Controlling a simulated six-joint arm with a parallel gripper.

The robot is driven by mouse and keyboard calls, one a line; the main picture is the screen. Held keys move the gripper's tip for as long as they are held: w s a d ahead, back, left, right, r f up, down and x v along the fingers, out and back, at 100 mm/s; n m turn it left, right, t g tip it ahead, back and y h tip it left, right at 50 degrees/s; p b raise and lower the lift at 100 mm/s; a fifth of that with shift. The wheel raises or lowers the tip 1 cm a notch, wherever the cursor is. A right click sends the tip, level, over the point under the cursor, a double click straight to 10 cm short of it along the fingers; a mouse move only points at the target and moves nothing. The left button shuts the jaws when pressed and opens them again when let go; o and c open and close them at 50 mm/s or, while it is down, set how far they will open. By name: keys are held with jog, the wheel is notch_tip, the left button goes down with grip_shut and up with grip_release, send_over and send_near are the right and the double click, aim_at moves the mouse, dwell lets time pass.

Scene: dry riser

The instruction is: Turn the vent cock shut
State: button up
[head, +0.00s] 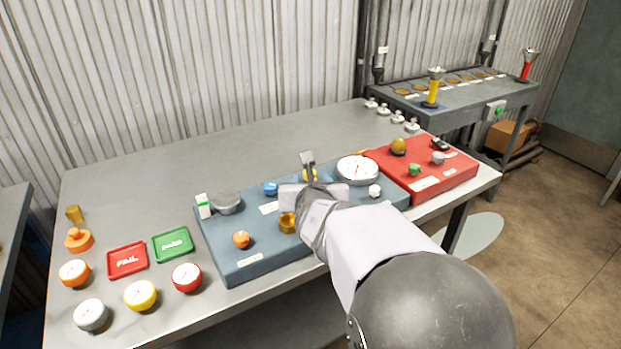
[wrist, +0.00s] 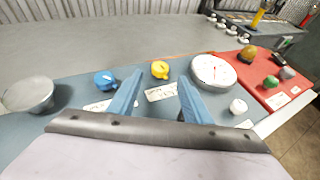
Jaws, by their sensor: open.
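A blue-grey board (head: 235,265) on the bench carries several fittings, and I cannot read which label names the vent cock. A yellow cock (wrist: 160,69) shows in the wrist view between and beyond my fingertips, with a white label below it. In the head view the yellow cock (head: 311,176) is partly hidden by my gripper (head: 308,168). A blue cock (wrist: 105,80) sits to its left, also with a label; it shows in the head view (head: 270,188). My gripper (wrist: 160,78) is open with nothing between its jaws, above the board.
A white dial gauge (wrist: 214,70) stands right of the yellow cock, with a white knob (wrist: 238,106) nearer. A grey round fitting (head: 226,203) is at the board's left. A red board (head: 450,182) with knobs lies to the right.

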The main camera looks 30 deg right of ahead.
jog(key=shift+s+a+r, duration=0.25)
jog(key=shift+s+a, duration=0.05)
jog(key=shift+s, duration=0.3)
